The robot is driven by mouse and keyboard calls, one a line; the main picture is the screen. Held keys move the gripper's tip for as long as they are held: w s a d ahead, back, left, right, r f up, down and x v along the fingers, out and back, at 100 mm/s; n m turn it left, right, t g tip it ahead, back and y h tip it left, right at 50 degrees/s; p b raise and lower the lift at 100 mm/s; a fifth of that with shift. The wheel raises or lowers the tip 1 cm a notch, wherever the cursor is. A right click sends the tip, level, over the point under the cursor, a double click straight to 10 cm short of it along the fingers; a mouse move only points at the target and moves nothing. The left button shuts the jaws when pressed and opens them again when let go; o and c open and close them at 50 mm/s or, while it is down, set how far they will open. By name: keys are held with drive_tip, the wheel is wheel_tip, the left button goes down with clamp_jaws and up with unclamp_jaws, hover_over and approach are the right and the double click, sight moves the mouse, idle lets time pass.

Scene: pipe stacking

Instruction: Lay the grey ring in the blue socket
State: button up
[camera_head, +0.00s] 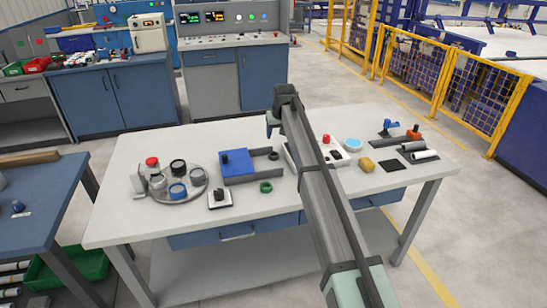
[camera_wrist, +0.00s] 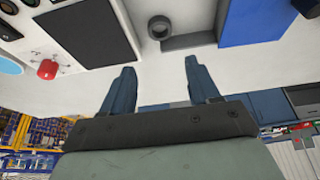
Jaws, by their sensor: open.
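The blue socket (camera_head: 178,191) is a short blue-rimmed cup at the front of a round grey tray (camera_head: 203,190) on the left of the table. A grey cup-like piece (camera_head: 199,177) stands on the same tray, right of it. A dark grey ring (camera_wrist: 160,28) with a round hole shows in the wrist view, beside a grey bar and a blue block. I cannot tell which grey piece is the task's ring. My gripper (camera_head: 270,124) is above the back of the table. In the wrist view its fingers (camera_wrist: 156,68) are apart, with nothing between them.
A blue block (camera_head: 238,162) with grey bars lies right of the tray. A green ring (camera_head: 266,187) and a small white-based piece (camera_head: 220,198) lie in front. My arm hides part of the panel with the red button (camera_head: 326,139). The table's front left is clear.

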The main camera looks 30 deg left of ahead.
approach(274, 152)
drive_tip(key=f, duration=0.2)
drive_tip(key=shift+a+f, duration=0.3)
drive_tip(key=shift+f, duration=0.05)
drive_tip(key=shift+s+x, duration=0.15)
drive_tip(key=shift+x, duration=1.15)
drive_tip(key=shift+s+x, duration=0.15)
drive_tip(key=shift+x, duration=1.15)
drive_tip(key=shift+d+f, duration=0.1)
drive_tip(key=shift+d, duration=0.1)
drive_tip(key=shift+c, duration=0.4)
drive_tip(key=c, duration=0.8)
wheel_tip(274, 152, up, 10)
